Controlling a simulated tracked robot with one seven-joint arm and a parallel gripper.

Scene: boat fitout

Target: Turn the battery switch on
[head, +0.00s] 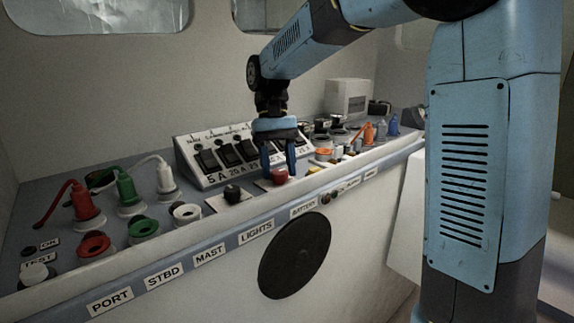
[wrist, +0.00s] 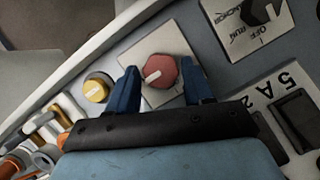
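The battery switch is a red round knob with a white pointer bar on a pale square plate (wrist: 145,92). The red knob (wrist: 161,72) shows in the wrist view between the two blue fingers of my gripper (wrist: 160,88). In the head view the knob (head: 279,176) sits on the console top above the "BATTERY" label (head: 304,209). My gripper (head: 278,164) points down over it with its fingers apart. A finger stands on each side of the knob. I cannot tell whether either finger touches it. The plate's markings are mostly hidden.
A black knob (head: 232,193) on its own plate is left of the red one. A yellow knob (wrist: 97,88) is on its other side. The breaker panel (head: 230,154) stands close behind. Coloured plugs and sockets (head: 88,205) fill the left of the console.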

